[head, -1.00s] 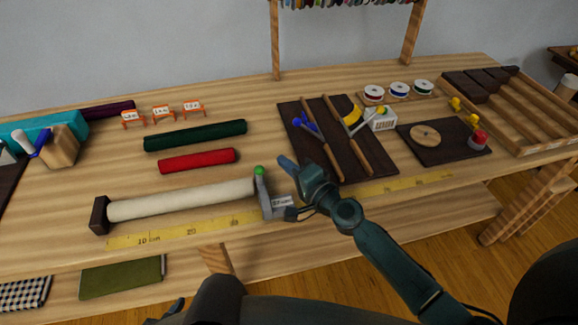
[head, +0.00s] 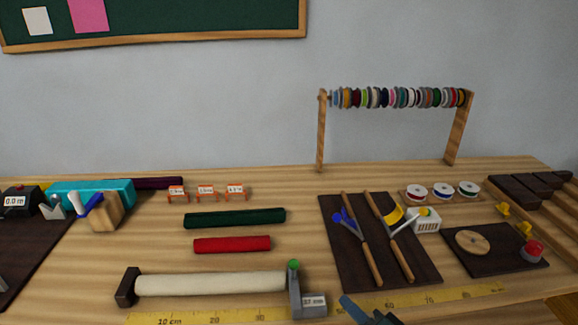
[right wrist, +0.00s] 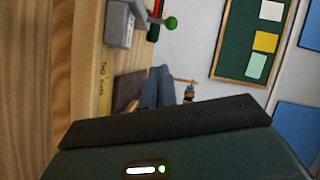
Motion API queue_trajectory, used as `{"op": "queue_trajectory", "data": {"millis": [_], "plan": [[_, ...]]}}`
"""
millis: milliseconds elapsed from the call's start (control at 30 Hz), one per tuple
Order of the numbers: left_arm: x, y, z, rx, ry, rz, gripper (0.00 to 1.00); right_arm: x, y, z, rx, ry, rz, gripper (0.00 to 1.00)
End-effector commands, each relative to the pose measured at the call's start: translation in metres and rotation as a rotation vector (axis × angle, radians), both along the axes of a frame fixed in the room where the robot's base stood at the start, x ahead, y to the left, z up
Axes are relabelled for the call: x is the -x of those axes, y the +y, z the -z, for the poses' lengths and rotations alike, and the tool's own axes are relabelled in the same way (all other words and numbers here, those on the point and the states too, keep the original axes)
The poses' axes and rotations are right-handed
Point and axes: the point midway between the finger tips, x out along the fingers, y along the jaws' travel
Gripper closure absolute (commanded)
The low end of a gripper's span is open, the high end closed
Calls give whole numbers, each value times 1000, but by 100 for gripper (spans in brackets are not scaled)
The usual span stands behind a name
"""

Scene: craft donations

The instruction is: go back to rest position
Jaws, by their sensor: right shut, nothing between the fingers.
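My right gripper (head: 352,308) shows at the bottom edge of the head view, in front of the bench's near side. Its blue-grey fingers are shut and empty. In the right wrist view the closed fingers (right wrist: 158,88) point away from the camera, with the wooden bench top at the left of the picture. In the head view the gripper is just right of the grey measuring stop with the green knob (head: 295,290), close to the yellow ruler (head: 405,302). Most of the right arm is cut off. My left gripper is not in view.
On the bench (head: 100,262) lie a cream roll (head: 210,284), a red roll (head: 232,244) and a green roll (head: 235,218). A dark mat (head: 335,225) with tools and a board with a wooden disc (head: 472,242) lie right. A spool rack (head: 321,135) stands behind.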

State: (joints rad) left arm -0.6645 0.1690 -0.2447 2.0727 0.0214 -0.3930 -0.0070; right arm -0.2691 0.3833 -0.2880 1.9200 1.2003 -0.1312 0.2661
Motion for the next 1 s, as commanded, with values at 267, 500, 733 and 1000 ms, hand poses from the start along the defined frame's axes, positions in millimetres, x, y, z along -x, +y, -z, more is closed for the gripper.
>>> {"op": "queue_trajectory", "data": {"millis": [267,500,733,1000], "plan": [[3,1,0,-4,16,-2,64,79,17,61,638,-38,-121,100],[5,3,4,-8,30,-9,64,124,6,92,1062,-29,-216,100],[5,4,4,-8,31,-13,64,135,0,98,1174,-23,-244,100],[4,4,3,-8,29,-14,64,135,0,98,1171,-24,-243,100]]}}
